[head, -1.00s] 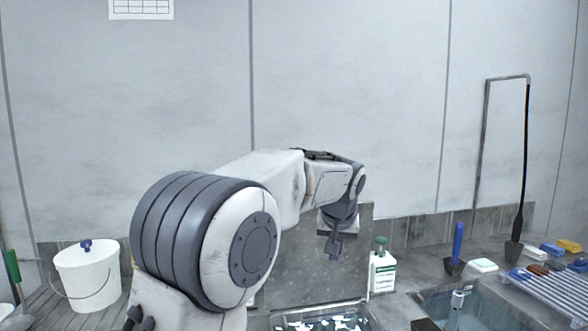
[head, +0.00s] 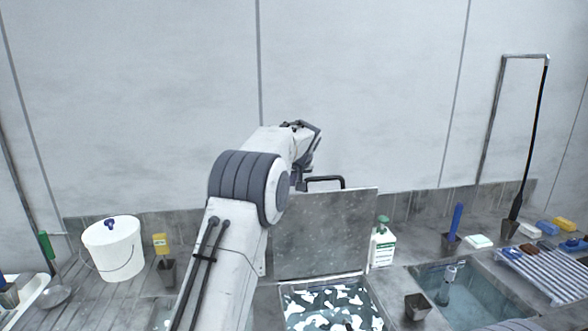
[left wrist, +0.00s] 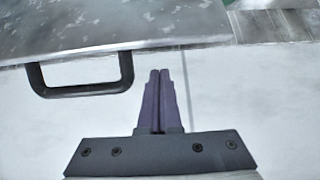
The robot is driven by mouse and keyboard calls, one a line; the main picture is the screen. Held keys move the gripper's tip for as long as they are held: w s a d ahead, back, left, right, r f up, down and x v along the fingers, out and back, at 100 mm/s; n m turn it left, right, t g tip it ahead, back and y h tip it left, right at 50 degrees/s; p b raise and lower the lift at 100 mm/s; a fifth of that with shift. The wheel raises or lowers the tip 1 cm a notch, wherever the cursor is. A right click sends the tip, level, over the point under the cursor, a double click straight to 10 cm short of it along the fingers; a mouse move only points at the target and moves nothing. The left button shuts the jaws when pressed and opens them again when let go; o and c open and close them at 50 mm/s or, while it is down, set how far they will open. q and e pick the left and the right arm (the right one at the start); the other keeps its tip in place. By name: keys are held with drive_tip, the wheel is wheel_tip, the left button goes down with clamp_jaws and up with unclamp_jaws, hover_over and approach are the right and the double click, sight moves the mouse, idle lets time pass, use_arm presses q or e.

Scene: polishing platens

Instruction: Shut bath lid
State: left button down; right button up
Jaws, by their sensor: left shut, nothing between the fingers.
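The bath lid (head: 325,235) is a speckled grey metal panel standing open, nearly upright, at the back of the bath (head: 330,300). Its black bar handle (head: 325,180) is on the upper edge. In the left wrist view the lid (left wrist: 110,25) crosses the top and its handle (left wrist: 85,90) is at left. My left gripper (left wrist: 160,72) is shut and empty, beside the handle and apart from it in that picture. In the head view my arm mostly hides that gripper near the lid's upper left corner. My right gripper is not in view.
A white bottle (head: 382,247) stands right of the lid. A white bucket (head: 112,248) is at left. A second water basin (head: 470,290) and a slatted rack (head: 550,270) are at right. A small dark cup (head: 417,307) stands between the basins. The wall is behind.

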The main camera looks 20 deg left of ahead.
use_arm(q)
drive_tip(key=shift+s+d+f, duration=0.2)
drive_tip(key=shift+s+d, duration=0.3)
drive_tip(key=shift+s, duration=0.25)
drive_tip(key=shift+s+d+f, duration=0.2)
drive_tip(key=shift+s+d, duration=0.3)
drive_tip(key=shift+s, duration=0.25)
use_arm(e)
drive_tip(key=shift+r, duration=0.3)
